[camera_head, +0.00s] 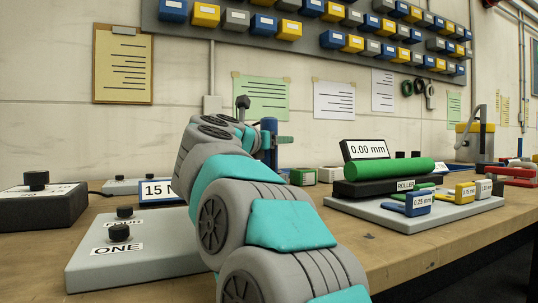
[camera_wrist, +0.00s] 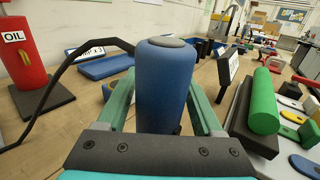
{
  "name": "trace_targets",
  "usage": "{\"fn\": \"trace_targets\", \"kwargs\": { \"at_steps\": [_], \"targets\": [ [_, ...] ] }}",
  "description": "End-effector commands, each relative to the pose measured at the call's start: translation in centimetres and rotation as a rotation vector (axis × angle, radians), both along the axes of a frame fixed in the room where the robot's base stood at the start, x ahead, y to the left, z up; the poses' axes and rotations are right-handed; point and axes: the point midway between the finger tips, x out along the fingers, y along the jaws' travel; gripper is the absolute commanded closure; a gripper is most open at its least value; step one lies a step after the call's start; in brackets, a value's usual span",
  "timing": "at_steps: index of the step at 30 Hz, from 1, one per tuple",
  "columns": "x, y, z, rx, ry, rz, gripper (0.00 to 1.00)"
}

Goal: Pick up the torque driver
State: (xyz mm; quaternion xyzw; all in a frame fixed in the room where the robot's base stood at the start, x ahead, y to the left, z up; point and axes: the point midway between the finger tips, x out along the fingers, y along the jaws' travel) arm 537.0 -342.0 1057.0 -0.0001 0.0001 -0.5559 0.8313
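The torque driver is most likely the upright blue cylinder with a grey top (camera_wrist: 166,85) in the centre of the wrist view. It also shows in the head view as a blue post (camera_head: 268,127), partly hidden behind my arm. My gripper (camera_wrist: 161,85) has its green fingers spread wide, one on each side of the cylinder. They are close to its sides; I cannot tell if either touches. The cylinder's lower end is hidden by my gripper's palm.
A black cable (camera_wrist: 62,72) arches left of the driver. A red OIL bottle (camera_wrist: 20,55) stands further left. To the right are a green roller (camera_wrist: 263,102) and a 0.00 mm display (camera_head: 365,149). A grey plate with black knobs (camera_head: 135,245) lies at front left.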

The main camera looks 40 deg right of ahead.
Motion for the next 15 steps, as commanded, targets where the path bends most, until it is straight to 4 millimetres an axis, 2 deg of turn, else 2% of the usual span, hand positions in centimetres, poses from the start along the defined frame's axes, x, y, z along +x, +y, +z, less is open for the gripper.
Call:
{"fn": "trace_targets", "kwargs": {
  "at_steps": [2, 15],
  "targets": [
    [0.01, 0.01, 0.0, 0.0, 0.0, 0.0, 0.42],
    [0.01, 0.02, 0.0, 0.0, 0.0, 0.0, 0.92]
  ]
}}
